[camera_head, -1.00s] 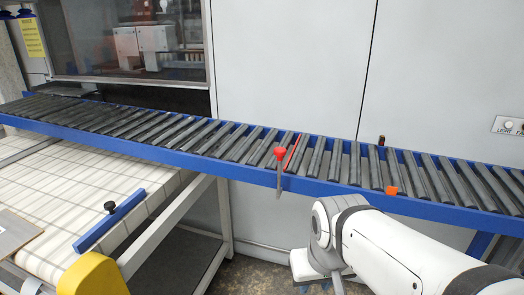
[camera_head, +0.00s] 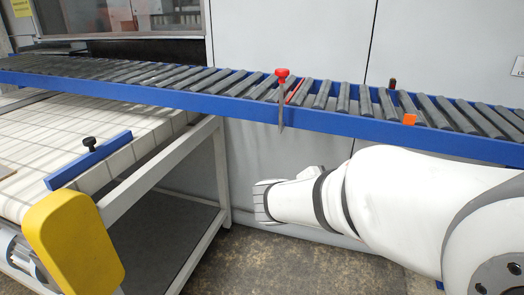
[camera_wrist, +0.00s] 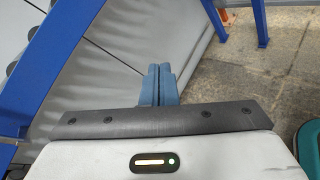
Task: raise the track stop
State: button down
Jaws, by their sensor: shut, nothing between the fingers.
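The track stop appears to be a thin red bar (camera_head: 295,91) lying between the dark rollers of the blue conveyor track (camera_head: 200,103). Beside it, on the near rail, is a lever with a red knob (camera_head: 282,74); its grey shank hangs down across the rail. I cannot tell the bar's exact height against the rollers. My arm reaches in from the right, with its end low under the track and apart from the lever. In the wrist view my gripper (camera_wrist: 158,72) is shut, its two blue fingers together and empty. The lever is not in the wrist view.
At left are a tiled belt table (camera_head: 75,125), a blue bar with a black knob (camera_head: 90,160) and a yellow end cover (camera_head: 72,240). Blue legs (camera_wrist: 45,55) show in the wrist view.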

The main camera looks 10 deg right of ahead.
jog(key=w+a+f+n+t+y+b, duration=0.3)
jog(key=w+a+f+n+t+b, duration=0.1)
jog(key=w+a+n+t+b, duration=0.6)
jog(key=w+a+n+t, duration=0.2)
jog(key=a+n, duration=0.2)
jog(key=shift+a+f, duration=0.2)
jog(key=shift+a, duration=0.15)
jog(key=w+d+r+b, duration=0.2)
jog(key=w+d+r, duration=0.2)
jog(key=w+r, duration=0.2)
jog(key=w, duration=0.2)
jog(key=shift+w+r, duration=0.2)
jog(key=shift+w, duration=0.15)
jog(key=shift+d, duration=0.1)
